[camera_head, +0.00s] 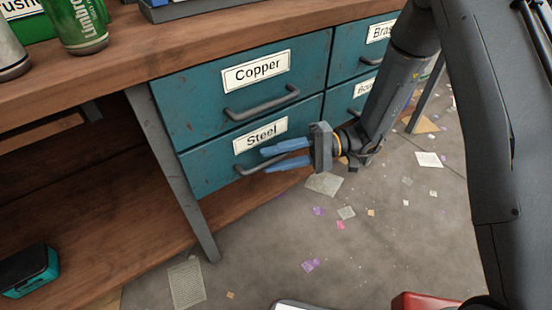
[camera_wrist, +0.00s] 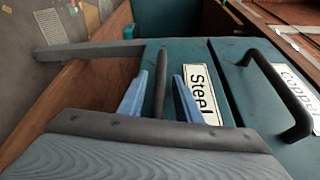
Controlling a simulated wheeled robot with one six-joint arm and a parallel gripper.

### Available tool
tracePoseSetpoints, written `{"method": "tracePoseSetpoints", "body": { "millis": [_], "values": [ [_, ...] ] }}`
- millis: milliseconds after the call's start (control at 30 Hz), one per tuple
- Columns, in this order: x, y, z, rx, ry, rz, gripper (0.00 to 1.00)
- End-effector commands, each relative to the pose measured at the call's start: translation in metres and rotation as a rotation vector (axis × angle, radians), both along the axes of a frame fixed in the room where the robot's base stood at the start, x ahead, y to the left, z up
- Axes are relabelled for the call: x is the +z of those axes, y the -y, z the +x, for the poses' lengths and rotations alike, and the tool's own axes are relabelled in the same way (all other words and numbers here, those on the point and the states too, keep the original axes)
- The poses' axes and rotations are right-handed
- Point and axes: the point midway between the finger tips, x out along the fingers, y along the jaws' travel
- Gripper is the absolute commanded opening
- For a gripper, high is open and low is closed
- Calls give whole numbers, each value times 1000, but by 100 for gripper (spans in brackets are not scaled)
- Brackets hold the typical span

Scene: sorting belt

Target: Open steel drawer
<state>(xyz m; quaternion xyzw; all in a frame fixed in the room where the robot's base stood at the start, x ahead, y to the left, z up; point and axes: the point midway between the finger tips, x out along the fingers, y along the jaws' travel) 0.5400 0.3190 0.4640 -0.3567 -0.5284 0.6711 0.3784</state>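The steel drawer (camera_head: 203,176) is the lower left teal drawer under the bench, with a white "Steel" label (camera_head: 261,135). It looks shut, its front in line with the copper drawer above. Its dark bar handle (camera_head: 246,171) is partly hidden by my fingers in the head view. My gripper (camera_head: 264,161) is at the drawer front with its blue fingers apart. In the wrist view the steel drawer (camera_wrist: 180,57) shows its handle (camera_wrist: 161,92) between the two fingers of my gripper (camera_wrist: 160,76), with a gap visible on each side.
The copper drawer (camera_head: 200,103) is directly above, with its own protruding handle (camera_head: 262,104). More teal drawers stand to the right. A grey bench leg (camera_head: 182,178) is just left of the steel drawer.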

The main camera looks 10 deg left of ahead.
Motion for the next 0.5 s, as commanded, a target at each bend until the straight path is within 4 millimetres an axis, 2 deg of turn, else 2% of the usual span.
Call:
{"method": "tracePoseSetpoints", "body": {
  "millis": [167,367,500],
  "values": [
    [0,0,0,0,0,0,31],
    [0,0,0,0,0,-1,1],
    [0,0,0,0,0,-1,0]
  ]
}}
